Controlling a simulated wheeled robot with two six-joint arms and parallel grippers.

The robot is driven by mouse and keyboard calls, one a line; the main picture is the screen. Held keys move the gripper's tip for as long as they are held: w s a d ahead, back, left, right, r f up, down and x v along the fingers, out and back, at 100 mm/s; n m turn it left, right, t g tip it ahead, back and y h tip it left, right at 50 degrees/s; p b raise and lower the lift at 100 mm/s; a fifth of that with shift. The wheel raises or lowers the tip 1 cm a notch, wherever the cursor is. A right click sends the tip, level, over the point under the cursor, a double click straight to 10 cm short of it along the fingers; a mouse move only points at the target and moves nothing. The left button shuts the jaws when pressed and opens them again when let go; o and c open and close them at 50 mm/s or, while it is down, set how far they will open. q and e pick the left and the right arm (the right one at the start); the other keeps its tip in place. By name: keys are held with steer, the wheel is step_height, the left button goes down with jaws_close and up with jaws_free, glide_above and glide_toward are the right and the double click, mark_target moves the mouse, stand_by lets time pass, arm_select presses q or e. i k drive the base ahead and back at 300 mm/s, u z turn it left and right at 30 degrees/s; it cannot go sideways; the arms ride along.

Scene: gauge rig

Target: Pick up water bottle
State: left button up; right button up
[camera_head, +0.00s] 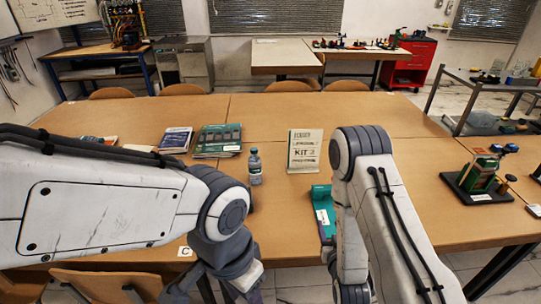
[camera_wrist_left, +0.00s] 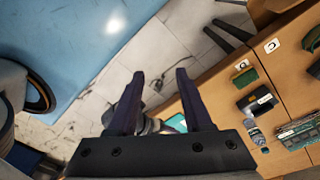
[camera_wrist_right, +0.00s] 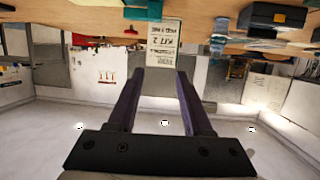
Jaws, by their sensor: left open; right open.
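The water bottle (camera_head: 255,167) stands upright on the wooden table, left of the upright KIT 2 sign and right of the left arm's elbow. It is clear with a pale label. It also shows in the left wrist view (camera_wrist_left: 257,137) at the lower right, apart from the fingers. My left gripper (camera_wrist_left: 160,74) is open and empty, pointing toward the floor beside the table. My right gripper (camera_wrist_right: 160,72) is open and empty, with the room's wall and ceiling beyond it. In the head view, the arms hide much of both grippers.
The KIT 2 sign (camera_head: 304,151) stands close to the bottle's right. A green book (camera_head: 218,140) and a blue book (camera_head: 175,140) lie behind it on the left. A teal case (camera_head: 323,210) lies nearer, beside my right arm. The table behind the bottle is mostly clear.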

mark_target(255, 163)
steer(key=u, duration=0.2)
steer(key=i, duration=1.05)
steer(key=u, duration=0.3)
